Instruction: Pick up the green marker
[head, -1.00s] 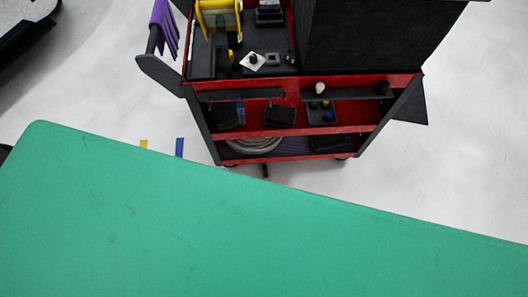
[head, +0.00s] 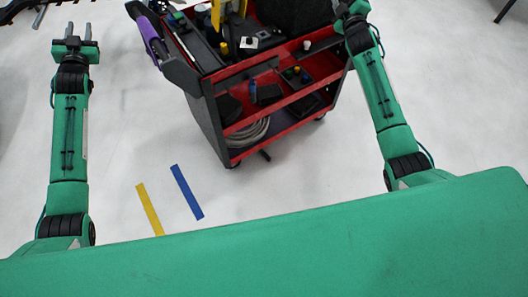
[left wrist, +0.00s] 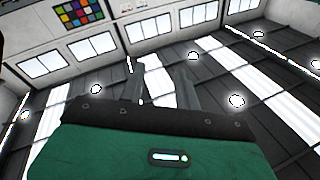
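I cannot clearly make out a green marker. A small green patch (head: 178,15) shows at the upper left of the red and black cart (head: 222,72), too small to identify. My left gripper (head: 79,27) is open and empty, over bare floor left of the cart. Its two separated fingers also show in the left wrist view (left wrist: 160,82), against windows and ceiling lights. My right gripper (head: 347,8) is at the top edge, by the cart's right side; its fingers are cut off.
The cart has a purple-wrapped handle (head: 150,35), shelves and a coiled hose (head: 248,133). A yellow strip (head: 150,209) and a blue strip (head: 187,192) lie on the pale floor.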

